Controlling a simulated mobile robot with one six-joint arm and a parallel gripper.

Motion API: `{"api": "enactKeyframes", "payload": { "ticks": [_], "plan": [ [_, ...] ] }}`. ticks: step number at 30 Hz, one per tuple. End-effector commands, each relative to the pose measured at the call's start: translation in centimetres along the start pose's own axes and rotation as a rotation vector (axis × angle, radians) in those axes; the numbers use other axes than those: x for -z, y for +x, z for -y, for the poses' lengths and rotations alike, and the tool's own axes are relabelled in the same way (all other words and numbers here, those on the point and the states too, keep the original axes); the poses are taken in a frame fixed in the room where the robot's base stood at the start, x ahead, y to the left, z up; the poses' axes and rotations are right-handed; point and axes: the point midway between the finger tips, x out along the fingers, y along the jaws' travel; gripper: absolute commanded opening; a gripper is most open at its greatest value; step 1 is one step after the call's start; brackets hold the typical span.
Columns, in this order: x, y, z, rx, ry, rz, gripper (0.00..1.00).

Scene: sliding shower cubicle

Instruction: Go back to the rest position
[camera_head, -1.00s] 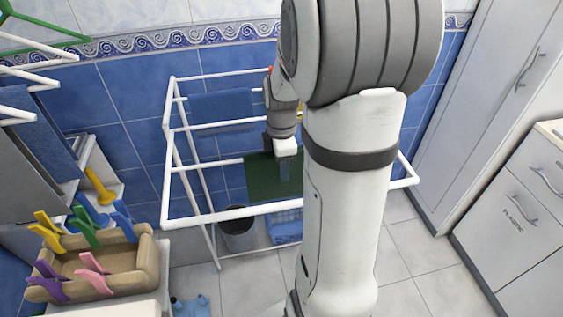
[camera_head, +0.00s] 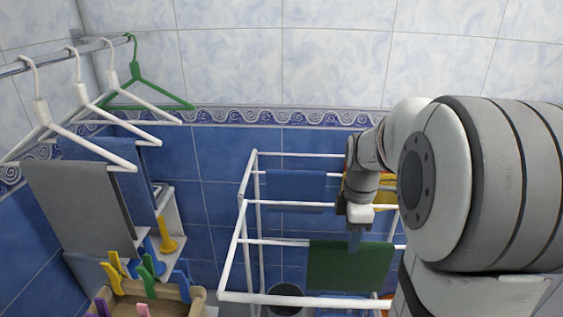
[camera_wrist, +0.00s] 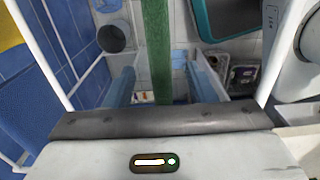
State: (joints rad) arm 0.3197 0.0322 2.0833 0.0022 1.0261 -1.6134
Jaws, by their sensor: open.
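My gripper (camera_head: 355,243) is open at the top edge of a dark green cloth (camera_head: 335,267) hanging on a white drying rack (camera_head: 270,298). In the wrist view my two light blue fingers stand apart, with the green cloth (camera_wrist: 160,38) seen edge-on between them. A gap shows on each side, so the fingers do not appear to press on it. My arm hides the right part of the rack in the head view.
A blue cloth (camera_head: 295,186) hangs on the rack's rear bar. White hangers (camera_head: 62,128) and a green hanger (camera_head: 140,92) hang at the left. A beige basket (camera_head: 185,300) with several clothespins stands below. A dark bin (camera_wrist: 111,38) is on the floor.

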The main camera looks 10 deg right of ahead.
Motion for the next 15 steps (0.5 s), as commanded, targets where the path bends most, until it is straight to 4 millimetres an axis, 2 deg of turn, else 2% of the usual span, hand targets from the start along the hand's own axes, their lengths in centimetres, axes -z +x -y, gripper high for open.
{"api": "enactKeyframes", "payload": {
  "ticks": [2, 5, 8, 15],
  "plan": [
    [0.0, 0.0, 0.0, 0.0, 0.0, 0.0, 0.51],
    [1.0, -0.6, 1.1, -0.017, 0.08, 0.0, 0.51],
    [2.4, -1.3, 2.9, -0.045, 0.229, -0.006, 0.51],
    [5.8, -2.4, 8.4, -0.114, 0.684, -0.057, 0.51]
  ]
}}
